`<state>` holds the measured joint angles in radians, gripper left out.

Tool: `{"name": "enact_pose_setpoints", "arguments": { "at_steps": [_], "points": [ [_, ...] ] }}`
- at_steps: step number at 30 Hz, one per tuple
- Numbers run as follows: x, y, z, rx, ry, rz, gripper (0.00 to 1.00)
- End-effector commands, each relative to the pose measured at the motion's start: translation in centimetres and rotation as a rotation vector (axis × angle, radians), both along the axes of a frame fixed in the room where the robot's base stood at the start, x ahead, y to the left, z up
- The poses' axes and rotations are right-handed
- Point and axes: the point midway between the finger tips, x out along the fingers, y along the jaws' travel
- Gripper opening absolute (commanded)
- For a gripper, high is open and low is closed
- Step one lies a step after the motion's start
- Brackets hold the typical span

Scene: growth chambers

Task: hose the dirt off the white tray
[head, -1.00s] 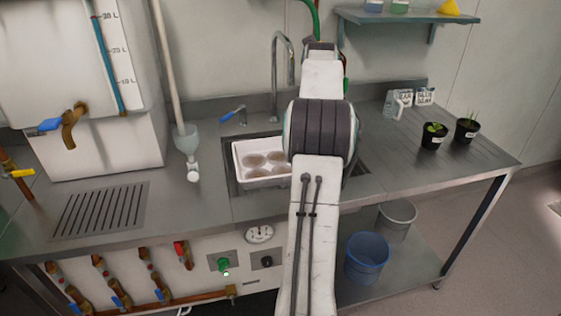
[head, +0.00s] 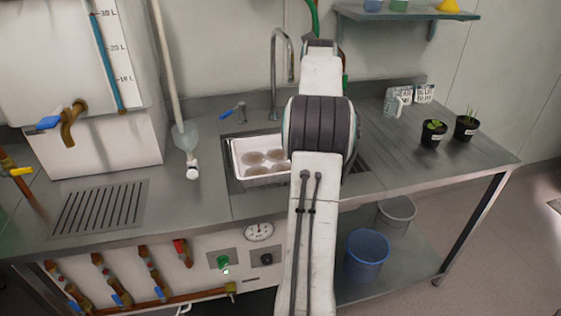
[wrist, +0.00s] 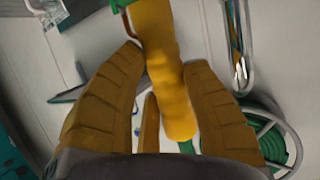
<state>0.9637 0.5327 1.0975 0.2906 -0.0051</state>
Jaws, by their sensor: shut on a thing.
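The white tray (head: 240,163) sits in the sink with brown patches of dirt on its floor. Its right side is hidden behind my arm. In the wrist view my gripper (wrist: 165,110) is shut on a yellow hose nozzle (wrist: 160,60), with a green part at its top end. In the head view my gripper and the nozzle are hidden behind my arm; a piece of green hose (head: 313,15) shows above it. No water is visible on the tray.
A grey faucet (head: 275,70) and a small blue-handled tap (head: 235,112) stand behind the sink. Two potted plants (head: 433,133) are on the right counter. A hose reel (wrist: 275,140) shows in the wrist view. A blue bucket (head: 366,257) is on the lower shelf.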

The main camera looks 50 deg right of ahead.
Motion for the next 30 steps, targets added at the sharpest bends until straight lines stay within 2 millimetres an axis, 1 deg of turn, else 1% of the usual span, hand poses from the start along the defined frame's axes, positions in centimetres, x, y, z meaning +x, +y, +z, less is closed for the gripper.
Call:
{"name": "enact_pose_setpoints", "arguments": {
  "at_steps": [11,30],
  "points": [
    [-0.1,0.1,0.1,-0.004,-0.003,0.0,0.06],
    [-1.8,2.9,0.1,-0.005,-0.004,0.002,0.06]
  ]
}}
